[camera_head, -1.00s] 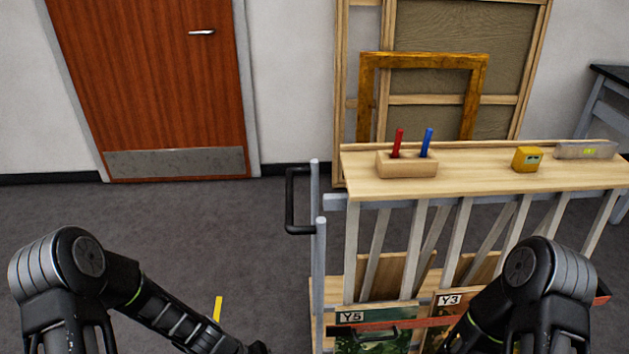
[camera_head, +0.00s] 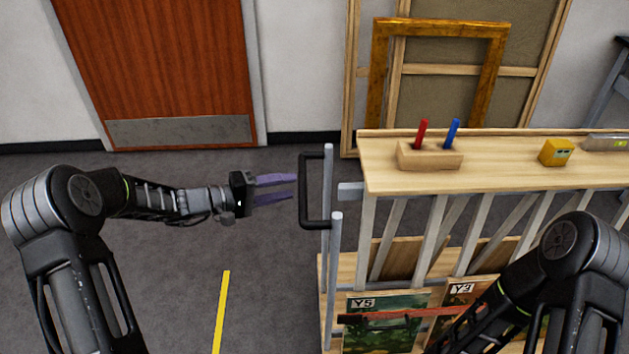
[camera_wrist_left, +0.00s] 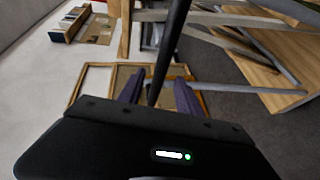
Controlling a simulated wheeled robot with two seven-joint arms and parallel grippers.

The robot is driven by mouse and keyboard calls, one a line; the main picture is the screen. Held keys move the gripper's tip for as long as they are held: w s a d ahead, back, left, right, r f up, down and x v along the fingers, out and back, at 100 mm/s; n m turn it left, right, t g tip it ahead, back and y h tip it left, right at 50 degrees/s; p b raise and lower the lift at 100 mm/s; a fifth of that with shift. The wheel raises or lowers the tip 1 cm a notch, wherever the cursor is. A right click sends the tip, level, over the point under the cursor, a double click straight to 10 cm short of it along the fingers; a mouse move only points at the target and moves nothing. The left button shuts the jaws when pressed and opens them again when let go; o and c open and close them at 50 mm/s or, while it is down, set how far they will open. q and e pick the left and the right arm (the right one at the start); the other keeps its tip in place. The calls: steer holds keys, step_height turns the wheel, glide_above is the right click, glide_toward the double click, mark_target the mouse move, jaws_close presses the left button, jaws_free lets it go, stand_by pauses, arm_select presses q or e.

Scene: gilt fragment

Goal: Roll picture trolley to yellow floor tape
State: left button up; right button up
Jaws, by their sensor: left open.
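The picture trolley is a wooden rack with a pale top shelf (camera_head: 500,178), grey slats and pictures standing below, labelled Y5 (camera_head: 385,325) and Y3. Its black handle (camera_head: 303,190) is on grey posts at its left end. My left gripper (camera_head: 292,187) is open, its purple fingers pointing right and their tips close to the handle. In the left wrist view the black handle bar (camera_wrist_left: 170,50) runs up between the fingers; contact cannot be told. A yellow floor tape (camera_head: 221,312) lies on the grey floor left of the trolley.
On the shelf stand a block with red and blue pens (camera_head: 430,155), a yellow device (camera_head: 556,152) and a level (camera_head: 606,142). Frames (camera_head: 440,28) lean on the wall behind. A brown door (camera_head: 160,60) is at the back left. The floor around the tape is clear.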

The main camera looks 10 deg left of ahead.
arm_select(q)
steer(key=p+x, duration=0.2)
steer(key=x, duration=0.6)
steer(key=shift+d, duration=0.1)
steer(key=shift+c, duration=0.2)
jaws_close()
stand_by(1.2)
